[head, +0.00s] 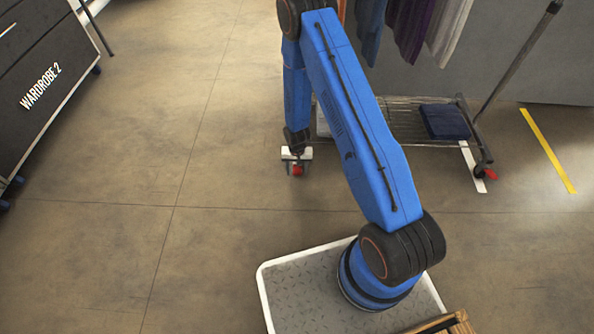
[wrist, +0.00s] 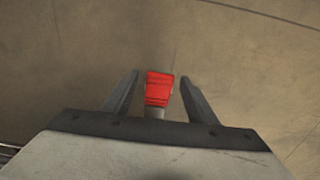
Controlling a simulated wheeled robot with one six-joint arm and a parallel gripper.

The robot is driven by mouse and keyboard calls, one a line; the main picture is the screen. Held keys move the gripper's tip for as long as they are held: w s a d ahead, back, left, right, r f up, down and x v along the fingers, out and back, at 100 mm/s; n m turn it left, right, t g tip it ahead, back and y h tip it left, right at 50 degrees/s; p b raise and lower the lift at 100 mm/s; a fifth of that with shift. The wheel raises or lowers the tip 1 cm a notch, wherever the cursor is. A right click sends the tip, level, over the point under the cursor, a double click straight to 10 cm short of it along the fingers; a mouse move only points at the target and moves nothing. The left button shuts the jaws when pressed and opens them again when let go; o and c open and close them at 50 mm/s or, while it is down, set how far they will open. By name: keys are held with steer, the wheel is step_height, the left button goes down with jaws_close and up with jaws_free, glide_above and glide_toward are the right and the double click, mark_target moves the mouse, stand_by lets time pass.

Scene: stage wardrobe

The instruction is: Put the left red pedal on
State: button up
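The left red pedal (head: 298,170) shows in the head view at the tip of my arm, low by the left end of the wheeled rack. In the wrist view the red pedal (wrist: 159,88) lies between the two fingers, with a gap on each side. My gripper (wrist: 157,92) is open around it and does not appear to touch it. In the head view my gripper (head: 297,158) is small, and the caster behind the pedal is mostly hidden by it. A second red pedal (head: 491,174) sits on a caster at the rack's right end.
A black case marked WARDROBE 2 (head: 45,80) stands at the left. The floor (head: 130,170) between is clear. A yellow stripe (head: 548,150) marks the floor at right.

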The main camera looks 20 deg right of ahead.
steer(key=c, duration=0.9)
steer(key=shift+s+a+t, duration=0.1)
steer(key=shift+a+t, duration=0.15)
steer(key=shift+t, duration=0.05)
steer(key=shift+o, duration=0.3)
steer(key=shift+f, duration=0.1)
steer(key=shift+s+f+t+h, duration=0.2)
steer(key=shift+s+t+h, duration=0.15)
steer(key=shift+t, duration=0.45)
steer(key=shift+c, duration=0.4)
steer(key=shift+s+a+f+t+h, duration=0.1)
steer(key=shift+f+t+h, duration=0.1)
steer(key=shift+t, duration=0.4)
steer(key=shift+s+f+t+h, duration=0.1)
steer(key=shift+f+t+h, duration=0.05)
steer(key=shift+t, duration=0.45)
steer(key=shift+f+t, duration=0.1)
steer(key=shift+t, duration=0.4)
steer(key=shift+h, duration=0.3)
